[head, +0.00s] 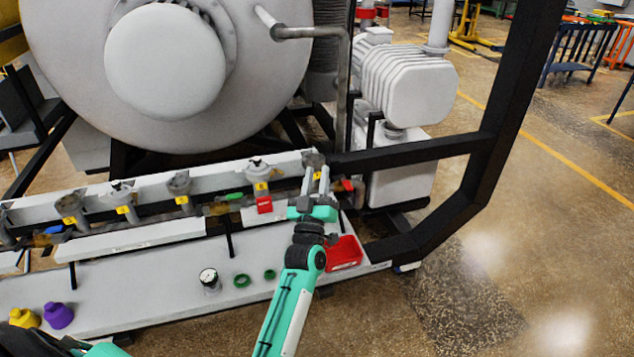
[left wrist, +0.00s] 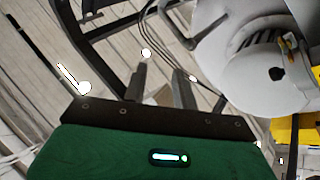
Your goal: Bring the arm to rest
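My left gripper (head: 316,174) is in the middle of the head view, its teal forearm rising from the bottom edge. Its two grey fingers point up in the picture and stand apart with nothing between them. It appears in front of the right end of the valve manifold (head: 150,208); I cannot tell how far off. In the left wrist view the two fingers of the left gripper (left wrist: 160,84) are also apart and empty, above the green gripper body. Part of a large grey rounded body (left wrist: 268,55) shows at the upper right there. My right gripper is not in view.
A white bench (head: 150,280) carries a gauge (head: 209,279), green rings (head: 242,281), a purple knob (head: 58,315) and a yellow one (head: 24,317). A red bin (head: 344,253) is close to my left wrist. A black frame (head: 480,170) stands right; open floor lies beyond.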

